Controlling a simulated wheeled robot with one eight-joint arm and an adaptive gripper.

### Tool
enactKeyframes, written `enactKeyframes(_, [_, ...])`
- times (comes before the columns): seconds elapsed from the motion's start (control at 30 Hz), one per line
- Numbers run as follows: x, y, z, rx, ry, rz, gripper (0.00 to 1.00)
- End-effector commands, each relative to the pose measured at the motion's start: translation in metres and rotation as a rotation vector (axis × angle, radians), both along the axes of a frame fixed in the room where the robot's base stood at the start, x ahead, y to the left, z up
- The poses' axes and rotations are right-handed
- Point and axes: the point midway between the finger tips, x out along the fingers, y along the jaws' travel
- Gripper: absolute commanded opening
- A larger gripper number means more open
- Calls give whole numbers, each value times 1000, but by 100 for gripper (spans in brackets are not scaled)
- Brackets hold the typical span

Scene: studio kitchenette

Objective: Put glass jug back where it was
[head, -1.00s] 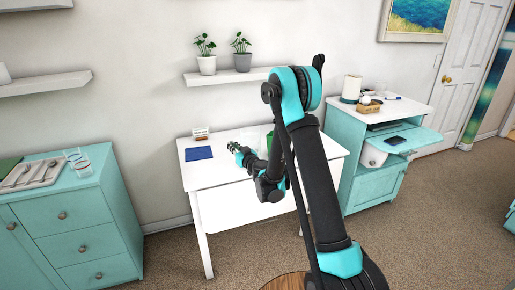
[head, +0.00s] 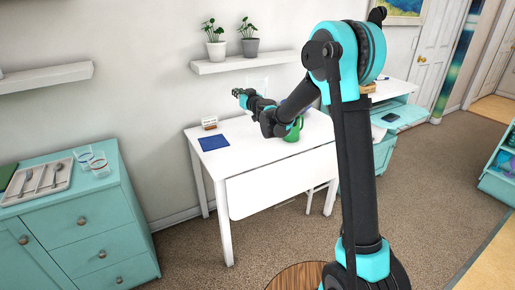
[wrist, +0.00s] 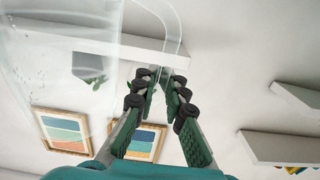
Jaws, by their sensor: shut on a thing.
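The clear glass jug (wrist: 65,55) fills the upper left of the wrist view. Its handle loops down to the fingertips of my gripper (wrist: 163,78), which is shut on it. In the head view my gripper (head: 239,94) is raised above the back of the white table (head: 265,158), in front of the wall and below the shelf in the picture. The jug is too faint to make out clearly there.
A green mug (head: 294,130), a blue mat (head: 241,142) and a small card (head: 209,122) are on the table. Two potted plants stand on the wall shelf (head: 235,64). A teal dresser (head: 85,232) at left bears two glasses (head: 98,162) and a cutlery tray (head: 38,180).

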Motion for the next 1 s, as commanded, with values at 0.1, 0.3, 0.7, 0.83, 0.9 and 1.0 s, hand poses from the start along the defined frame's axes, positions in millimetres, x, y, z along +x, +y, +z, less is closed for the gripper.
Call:
enactKeyframes(0.1, [0, 3, 1, -1, -1, 2, 0])
enactKeyframes(0.3, [1, 3, -32, -1, -1, 2, 0])
enactKeyframes(0.7, [1, 3, -117, -1, -1, 1, 0])
enactKeyframes(0.83, [0, 2, -139, -1, -1, 1, 0])
enactKeyframes(0.9, [1, 3, -147, -1, -1, 1, 0])
enactKeyframes(1.0, [0, 2, -154, -1, -1, 1, 0])
